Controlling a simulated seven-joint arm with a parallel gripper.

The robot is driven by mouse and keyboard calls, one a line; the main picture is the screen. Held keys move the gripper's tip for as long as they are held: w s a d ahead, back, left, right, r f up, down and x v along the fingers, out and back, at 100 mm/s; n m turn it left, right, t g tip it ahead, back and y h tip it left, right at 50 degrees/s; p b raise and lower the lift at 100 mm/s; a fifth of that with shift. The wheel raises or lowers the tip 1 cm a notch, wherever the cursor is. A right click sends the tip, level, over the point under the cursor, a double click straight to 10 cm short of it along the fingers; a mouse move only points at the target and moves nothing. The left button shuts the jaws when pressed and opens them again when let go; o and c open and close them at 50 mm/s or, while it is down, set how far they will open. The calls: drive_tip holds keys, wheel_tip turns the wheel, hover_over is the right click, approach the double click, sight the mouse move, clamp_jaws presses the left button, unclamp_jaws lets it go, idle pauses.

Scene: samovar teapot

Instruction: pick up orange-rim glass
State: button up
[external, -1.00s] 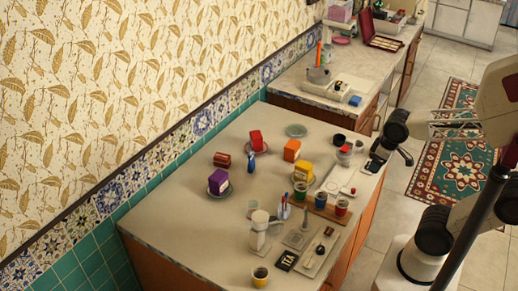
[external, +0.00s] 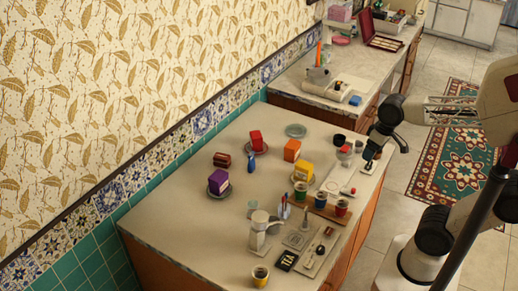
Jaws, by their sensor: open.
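Several small glasses stand at the right part of the table: a green one (external: 300,192), another (external: 321,197) and a red one (external: 341,207) on or beside a wooden board (external: 328,214). A yellow cup with a dark inside (external: 260,276) stands alone at the front. Rim colours are too small to read, so I cannot tell which is the orange-rim glass. My gripper (external: 386,151) is open and empty. It hangs over the table's right edge, apart from the glasses, beyond and to the right of them.
A white pot (external: 260,233) stands left of the board, with a small clear glass (external: 253,207) behind it. Plates with purple (external: 218,181), red, orange and yellow (external: 303,170) blocks stand farther back. A black TEA box (external: 286,260) lies in front. The table's left front is clear.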

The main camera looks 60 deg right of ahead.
drive_tip(key=w+a+m+t+y, duration=0.1)
drive_tip(key=w+a+m+y, duration=0.3)
drive_tip(key=w+m, duration=0.55)
drive_tip(key=w+a+m+y, duration=0.4)
drive_tip(key=w, duration=1.1)
drive_tip(key=w+a+m+t+y, duration=0.1)
drive_tip(key=w+a+m+y, duration=0.25)
drive_tip(key=w+m, duration=0.65)
drive_tip(key=n, duration=0.4)
approach(253, 208)
drive_tip(key=shift+m, duration=0.25)
drive_tip(key=f, duration=0.1)
drive_tip(key=w+f, duration=0.2)
drive_tip(key=shift+d+f, duration=0.1)
drive_tip(key=shift+f, duration=0.3)
drive_tip(key=shift+y+x, duration=0.25)
drive_tip(key=shift+x, duration=1.05)
drive_tip(key=shift+x, duration=2.65)
